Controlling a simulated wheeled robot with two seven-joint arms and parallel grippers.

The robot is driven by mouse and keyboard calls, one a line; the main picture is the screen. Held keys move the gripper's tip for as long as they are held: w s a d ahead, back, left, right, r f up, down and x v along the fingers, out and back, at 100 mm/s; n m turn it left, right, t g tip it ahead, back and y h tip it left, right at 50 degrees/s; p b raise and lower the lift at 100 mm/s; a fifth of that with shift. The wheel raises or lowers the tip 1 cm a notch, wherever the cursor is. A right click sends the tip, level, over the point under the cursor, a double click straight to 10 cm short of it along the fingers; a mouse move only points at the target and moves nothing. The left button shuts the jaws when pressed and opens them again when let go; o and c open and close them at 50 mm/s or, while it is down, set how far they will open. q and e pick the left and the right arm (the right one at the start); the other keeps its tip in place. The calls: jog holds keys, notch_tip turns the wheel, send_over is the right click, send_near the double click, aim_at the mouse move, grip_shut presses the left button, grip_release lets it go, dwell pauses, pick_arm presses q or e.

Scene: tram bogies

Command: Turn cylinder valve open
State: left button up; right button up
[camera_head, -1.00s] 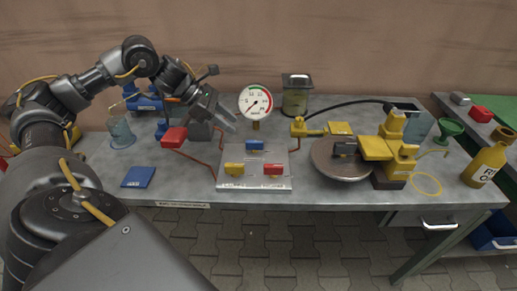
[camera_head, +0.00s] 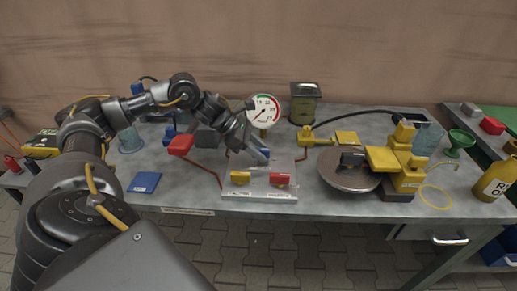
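A pale valve board (camera_head: 260,193) stands at the middle of the table, with a yellow handle (camera_head: 240,178) and a red handle (camera_head: 280,180) on its front part. The frame does not make clear which one is the cylinder valve. My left gripper (camera_head: 262,154) is over the rear of the board, where it hides the blue handle. I cannot tell whether its fingers touch that handle or are parted. A round gauge (camera_head: 264,111) stands just behind, its needle pointing lower left. My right gripper is out of view.
A red block (camera_head: 181,144) with red pipes is left of the board. A round dark plate (camera_head: 347,170) and a yellow device (camera_head: 404,165) stand to the right. A blue pad (camera_head: 145,182) lies front left. The table's front edge is mostly clear.

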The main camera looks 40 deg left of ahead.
pick_arm(q)
grip_shut()
dwell(0.3)
